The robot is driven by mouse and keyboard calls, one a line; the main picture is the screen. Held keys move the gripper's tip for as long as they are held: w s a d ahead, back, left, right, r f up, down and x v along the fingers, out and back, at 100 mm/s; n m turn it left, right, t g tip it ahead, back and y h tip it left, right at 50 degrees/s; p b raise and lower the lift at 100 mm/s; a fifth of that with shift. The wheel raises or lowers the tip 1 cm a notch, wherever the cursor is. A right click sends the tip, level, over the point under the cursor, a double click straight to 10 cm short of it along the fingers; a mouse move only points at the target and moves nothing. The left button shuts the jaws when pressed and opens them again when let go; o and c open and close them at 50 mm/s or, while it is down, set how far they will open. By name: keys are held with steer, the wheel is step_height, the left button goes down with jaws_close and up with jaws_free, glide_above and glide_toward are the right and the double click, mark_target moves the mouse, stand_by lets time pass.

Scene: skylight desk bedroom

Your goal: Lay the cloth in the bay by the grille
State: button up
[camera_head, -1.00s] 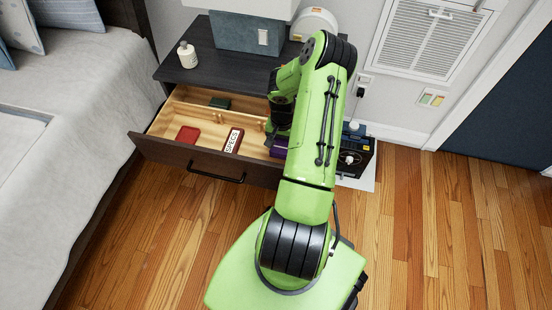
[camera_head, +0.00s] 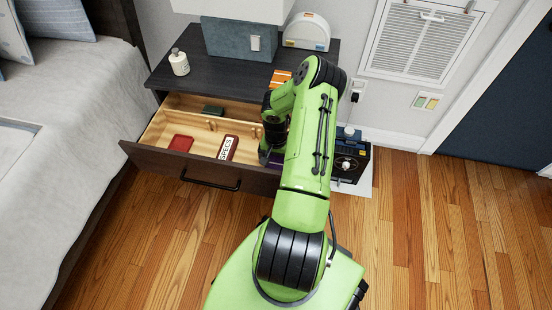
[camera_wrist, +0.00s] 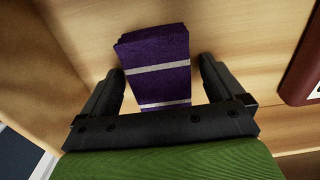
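A folded purple cloth with white stripes (camera_wrist: 158,75) lies in the right part of the open drawer (camera_head: 205,172), on light wood. Only a sliver of the cloth (camera_head: 277,158) shows in the head view, beside my arm. My gripper (camera_wrist: 163,68) is over the drawer, with one finger on each side of the cloth. The fingers stand wide, with a gap on the right side; I see no clear grip. A white wall grille (camera_head: 420,38) is at the upper right of the head view. My arm hides much of the drawer's right end.
The drawer also holds a SPECS case (camera_head: 228,148), a red item (camera_head: 181,143) and a dark green item (camera_head: 213,110). The SPECS case edge (camera_wrist: 304,75) shows in the wrist view. A white bottle (camera_head: 179,62) stands on the nightstand (camera_head: 205,75). A dark machine (camera_head: 350,158) stands right of it.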

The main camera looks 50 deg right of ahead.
steer(key=shift+r, duration=0.1)
step_height(320, 180, up, 12)
steer(key=p, duration=0.4)
step_height(320, 180, up, 14)
steer(key=n+h, duration=0.2)
steer(key=n, duration=0.2)
glide_above(276, 159)
steer(key=w+a, duration=0.5)
steer(key=a, duration=0.2)
steer(key=a+r+n+t, duration=0.2)
steer(key=a+r+n, duration=0.1)
steer(key=a+r, duration=0.55)
steer(key=s+a+r+n+t+y, duration=0.1)
steer(key=s+a+r+n, duration=0.2)
steer(key=s+a, duration=0.4)
steer(key=s+a+r+n+t+y, duration=0.1)
steer(key=s+a+r+n+t, duration=0.1)
steer(key=s+a+r, duration=0.4)
steer(key=shift+s+a+r+n+t, duration=0.4)
steer(key=shift+a+n, duration=0.3)
steer(key=shift+a, duration=0.5)
steer(key=shift+f, duration=0.1)
